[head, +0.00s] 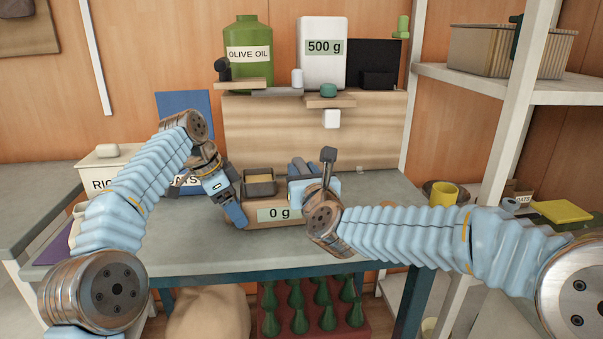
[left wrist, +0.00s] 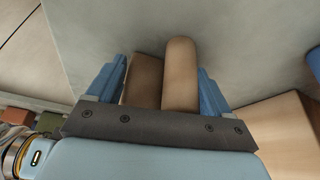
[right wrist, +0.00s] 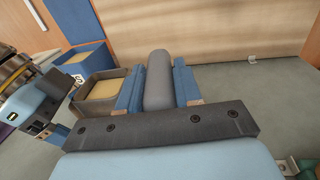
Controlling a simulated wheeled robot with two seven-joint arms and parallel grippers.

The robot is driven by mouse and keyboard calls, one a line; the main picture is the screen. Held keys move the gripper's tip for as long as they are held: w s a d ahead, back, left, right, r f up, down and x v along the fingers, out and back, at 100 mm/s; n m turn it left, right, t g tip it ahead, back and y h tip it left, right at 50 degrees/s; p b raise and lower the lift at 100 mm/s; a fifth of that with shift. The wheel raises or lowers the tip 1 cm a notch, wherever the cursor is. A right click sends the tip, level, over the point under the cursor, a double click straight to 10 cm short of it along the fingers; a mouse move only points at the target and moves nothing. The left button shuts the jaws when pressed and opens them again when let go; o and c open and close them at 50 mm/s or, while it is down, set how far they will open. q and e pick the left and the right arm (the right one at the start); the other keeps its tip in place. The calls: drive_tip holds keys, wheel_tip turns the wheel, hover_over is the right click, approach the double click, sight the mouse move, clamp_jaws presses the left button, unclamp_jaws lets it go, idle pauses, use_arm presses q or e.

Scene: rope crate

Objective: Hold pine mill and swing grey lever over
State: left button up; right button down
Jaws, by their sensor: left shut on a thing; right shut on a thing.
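The pine mill (head: 279,224) stands on the grey table, a pale wooden body with a "0 g" label and a dark square hopper (head: 260,186) on top. My left gripper (head: 238,214) is at its left end. In the left wrist view its blue fingers close around a rounded pale wooden part (left wrist: 181,75) beside a browner block (left wrist: 143,80). My right gripper (head: 300,182) is at the mill's right side. In the right wrist view it is shut on the grey lever (right wrist: 159,80), a rounded upright bar beside the hopper (right wrist: 103,93). My right wrist hides the lever's lower end.
Behind the mill, a wooden riser (head: 310,130) carries a green olive oil container (head: 247,70) and a white "500 g" container (head: 321,60). A white bin (head: 105,170) stands at left. A shelf post (head: 505,120) and a yellow cup (head: 443,194) are at right. The table's front strip is clear.

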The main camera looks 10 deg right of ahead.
sight(308, 166)
drive_tip(key=shift+w+d+f+n+g+y, duration=0.1)
drive_tip(key=shift+d+n+g+y, duration=0.15)
drive_tip(key=shift+n+y, duration=0.5)
drive_tip(key=shift+d+r+n+g+y, duration=0.15)
drive_tip(key=shift+n+y, duration=0.3)
drive_tip(key=shift+y, duration=0.6)
drive_tip(key=shift+w+d+f+n+g+y, duration=0.1)
drive_tip(key=shift+d+f+n+g+y, duration=0.15)
drive_tip(key=shift+n+y, duration=0.5)
drive_tip(key=shift+s+a+r+y, duration=0.1)
drive_tip(key=shift+r+y, duration=0.05)
drive_tip(key=shift+y, duration=0.1)
drive_tip(key=shift+g, duration=0.25)
drive_tip(key=c, duration=0.8)
unclamp_jaws()
drive_tip(key=shift+c, duration=0.2)
wheel_tip(308, 166, up, 10)
drive_tip(key=shift+r, duration=0.1)
drive_tip(key=shift+c, duration=0.3)
